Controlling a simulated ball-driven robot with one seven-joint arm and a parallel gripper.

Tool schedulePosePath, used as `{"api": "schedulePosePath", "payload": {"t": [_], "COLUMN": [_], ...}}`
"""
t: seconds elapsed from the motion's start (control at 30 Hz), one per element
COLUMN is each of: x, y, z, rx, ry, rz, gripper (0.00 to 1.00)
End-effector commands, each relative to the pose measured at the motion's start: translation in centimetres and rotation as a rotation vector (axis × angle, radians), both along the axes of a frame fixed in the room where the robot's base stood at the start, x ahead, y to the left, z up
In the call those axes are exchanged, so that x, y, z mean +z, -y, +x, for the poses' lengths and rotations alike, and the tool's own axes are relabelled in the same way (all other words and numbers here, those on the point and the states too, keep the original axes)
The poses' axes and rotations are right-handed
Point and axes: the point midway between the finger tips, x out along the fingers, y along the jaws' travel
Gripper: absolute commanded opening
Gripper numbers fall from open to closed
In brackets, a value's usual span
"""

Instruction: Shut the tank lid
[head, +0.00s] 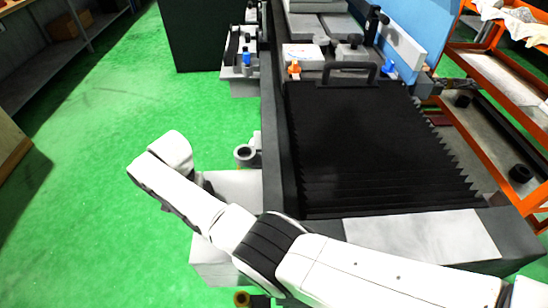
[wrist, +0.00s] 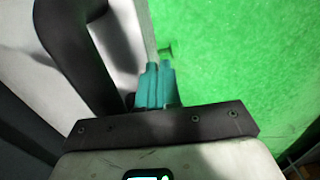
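In the head view a pale grey box (head: 232,186), which may be the tank, stands on the floor against the left side of the grinder, partly hidden by my arm. I cannot make out its lid there. In the wrist view a pale panel (wrist: 122,45) with a long straight edge, possibly the lid, lies beside a dark curved bar (wrist: 82,60) like a handle. My gripper (wrist: 160,72) shows two teal fingers close together at the panel's edge, with nothing clearly between them. Whether they touch the panel I cannot tell. My gripper is hidden in the head view.
The grinder's black bellows cover (head: 375,140) fills the middle right of the head view. An orange cart (head: 495,75) stands at the right and a shelf (head: 80,40) at the upper left. Green floor (head: 110,100) is open to the left.

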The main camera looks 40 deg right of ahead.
Motion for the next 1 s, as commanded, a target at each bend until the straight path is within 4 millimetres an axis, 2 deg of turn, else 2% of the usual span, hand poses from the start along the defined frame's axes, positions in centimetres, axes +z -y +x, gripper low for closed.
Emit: {"api": "schedulePosePath", "payload": {"t": [0.03, 0.37, 0.53, 0.67, 0.9, 0.93, 1.0], "x": [-0.5, -0.8, -0.4, 1.0, 4.8, 4.9, 6.2], "y": [0.1, 0.1, 0.2, 0.5, 1.6, 1.1, 0.4], "z": [-0.2, -0.4, -0.4, -0.3, 0.1, 0.5, 1.0], "rx": [-0.001, -0.001, -0.002, -0.002, -0.003, -0.001, 0.000], "ry": [-0.003, -0.008, -0.009, -0.008, 0.001, 0.004, 0.006], "rz": [0.001, 0.001, 0.001, 0.001, 0.002, 0.003, 0.003], "gripper": [0.00, 0.00, 0.00, 0.00, 0.00, 0.00, 0.00]}}
